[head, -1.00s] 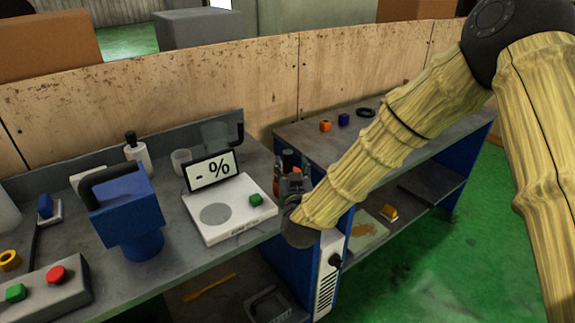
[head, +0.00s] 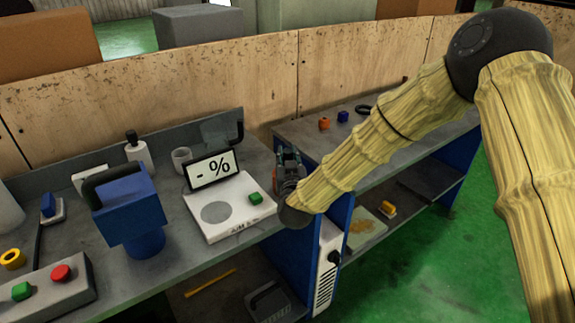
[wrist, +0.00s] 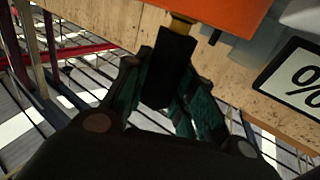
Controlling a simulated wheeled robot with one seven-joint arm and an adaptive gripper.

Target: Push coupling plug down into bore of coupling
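My gripper (head: 287,160) is raised by the right end of the left bench, right of the white scale. In the wrist view its two teal fingers (wrist: 168,90) close from both sides on a black piece (wrist: 172,62) with a yellowish end (wrist: 181,25). It looks like the coupling plug, held between the fingers and clear of any surface. In the head view the held piece is too small and dark to make out. I cannot pick out the coupling or its bore in either view.
A blue handled device (head: 130,208) and a button box (head: 45,290) stand left. Orange (head: 324,123) and blue (head: 343,117) blocks lie on the right bench. A wooden wall (head: 245,85) runs behind.

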